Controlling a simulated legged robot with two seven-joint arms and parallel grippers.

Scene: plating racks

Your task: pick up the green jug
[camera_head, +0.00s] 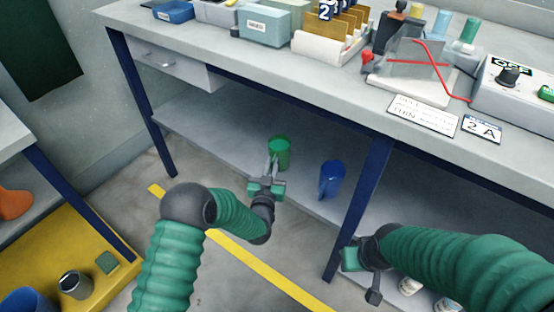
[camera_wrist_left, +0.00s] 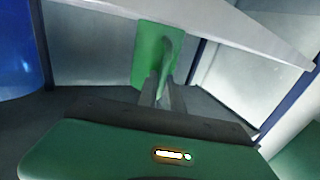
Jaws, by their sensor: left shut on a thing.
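The green jug (camera_head: 280,153) is at the bench's lower shelf, left of a blue jug (camera_head: 330,178). My left gripper (camera_head: 273,168) reaches it from the front and is shut on its handle. In the left wrist view the green jug (camera_wrist_left: 146,58) is straight ahead, with its handle between the fingers of the left gripper (camera_wrist_left: 163,88). Whether the jug's base touches the shelf is hard to tell. My right gripper (camera_head: 366,278) is beside the bench leg at lower right, apart from both jugs; its fingers do not show clearly.
The lower shelf (camera_head: 215,135) is clear left of the green jug. The bench top (camera_head: 250,62) hangs above it, and a blue leg (camera_head: 360,205) stands right of the blue jug. The blue jug also shows in the left wrist view (camera_wrist_left: 22,50). White containers (camera_head: 410,285) sit at lower right.

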